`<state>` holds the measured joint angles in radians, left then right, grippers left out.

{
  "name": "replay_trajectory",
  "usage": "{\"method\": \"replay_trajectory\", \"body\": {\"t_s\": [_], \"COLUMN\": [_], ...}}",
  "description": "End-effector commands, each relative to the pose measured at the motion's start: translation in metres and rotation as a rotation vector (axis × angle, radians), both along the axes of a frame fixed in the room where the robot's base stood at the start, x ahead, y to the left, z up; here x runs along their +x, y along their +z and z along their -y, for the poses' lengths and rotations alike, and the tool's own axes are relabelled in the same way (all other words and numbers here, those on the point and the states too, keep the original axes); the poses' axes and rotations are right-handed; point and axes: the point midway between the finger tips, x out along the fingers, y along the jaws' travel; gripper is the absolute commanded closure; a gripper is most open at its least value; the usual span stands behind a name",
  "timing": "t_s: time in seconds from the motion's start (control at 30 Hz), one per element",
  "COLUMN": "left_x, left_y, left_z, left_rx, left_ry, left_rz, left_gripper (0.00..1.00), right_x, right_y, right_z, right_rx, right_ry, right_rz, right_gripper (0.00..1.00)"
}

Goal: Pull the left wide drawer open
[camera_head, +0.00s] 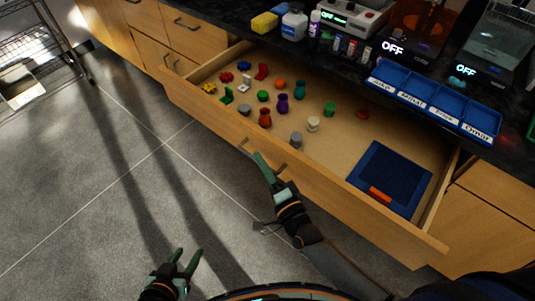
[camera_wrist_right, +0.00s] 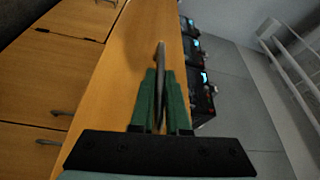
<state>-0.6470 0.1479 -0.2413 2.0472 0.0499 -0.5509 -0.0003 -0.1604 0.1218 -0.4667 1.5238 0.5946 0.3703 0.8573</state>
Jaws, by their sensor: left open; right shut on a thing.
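The wide wooden drawer (camera_head: 375,217) stands pulled well out from under the dark counter, with its inside exposed. My right gripper (camera_head: 262,162) is at the middle of the drawer front. Its green fingers are shut on the grey bar handle (camera_wrist_right: 161,62), which shows between them in the right wrist view (camera_wrist_right: 160,95). In the head view the handle is partly hidden by the fingers. My left gripper (camera_head: 187,258) is open and empty, low over the grey floor, apart from the drawer.
Several small coloured pieces (camera_head: 283,103) and a dark blue tray (camera_head: 405,174) with an orange item lie in the drawer. A blue labelled organiser (camera_head: 433,99), bottles and machines stand on the counter. Floor on the left is clear up to a wire rack (camera_head: 30,48).

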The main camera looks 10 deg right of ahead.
Motion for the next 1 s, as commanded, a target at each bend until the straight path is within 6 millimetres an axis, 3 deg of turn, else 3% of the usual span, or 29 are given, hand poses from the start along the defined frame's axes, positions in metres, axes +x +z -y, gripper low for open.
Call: {"method": "replay_trajectory", "body": {"t_s": [0.5, 0.53, 0.77, 1.0], "left_x": [0.0002, 0.0003, 0.0000, -0.0007], "left_y": [0.0021, 0.0023, 0.0028, 0.0025], "left_z": [0.0015, 0.0015, 0.0015, 0.0014], "left_rx": [-0.005, -0.005, -0.005, -0.004], "left_ry": [0.001, 0.001, 0.001, 0.001], "left_rz": [0.001, 0.002, 0.002, 0.000], "left_gripper": [0.50, 0.50, 0.50, 0.50], "right_x": [-0.0025, -0.0024, -0.0024, -0.0023], "right_y": [-0.0003, -0.0003, -0.0001, 0.0000], "right_z": [-0.0022, -0.0022, -0.0025, -0.0026], "right_rx": [0.000, 0.000, -0.001, 0.000], "right_ry": [-0.004, -0.004, -0.003, -0.002], "right_rz": [0.001, 0.001, 0.001, 0.002], "right_gripper": [1.00, 0.83, 0.57, 0.56]}}
